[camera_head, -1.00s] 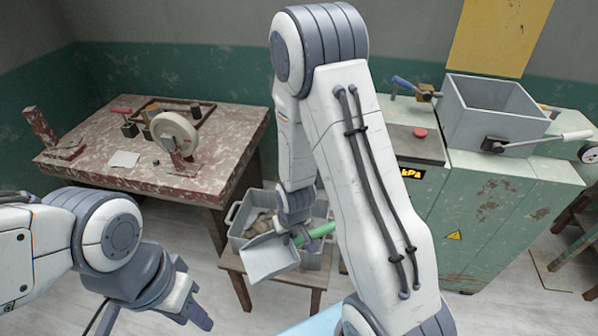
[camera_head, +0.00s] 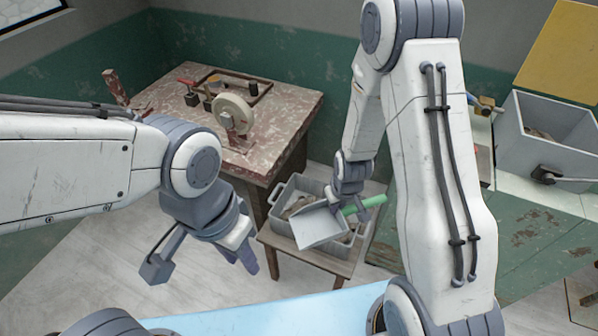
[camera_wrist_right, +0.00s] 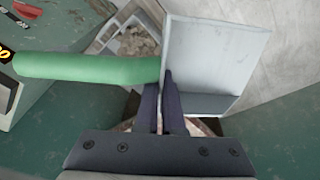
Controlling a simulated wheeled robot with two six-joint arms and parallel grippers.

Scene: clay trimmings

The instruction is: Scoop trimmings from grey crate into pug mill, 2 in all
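The grey crate (camera_head: 279,227) stands on a low stool, with brownish trimmings inside; part of it is hidden behind the scoop. The scoop has a grey pan (camera_head: 320,228) and a green handle (camera_head: 366,204). My right gripper (camera_head: 343,200) is shut on the scoop and holds it tilted at the crate. In the right wrist view the pan (camera_wrist_right: 205,60) shows a bare face beside the fingers (camera_wrist_right: 162,90). The pug mill's grey hopper (camera_head: 510,135) is at the right, with some brownish material inside. My left gripper (camera_head: 246,258) hangs left of the crate; its finger gap is unclear.
A worn red table (camera_head: 290,105) with a wheel (camera_head: 232,113) stands behind the crate. The mill's lever (camera_head: 570,178) sticks out in front of the hopper. A light blue surface (camera_head: 270,312) lies at the near edge. Floor is free left of the stool.

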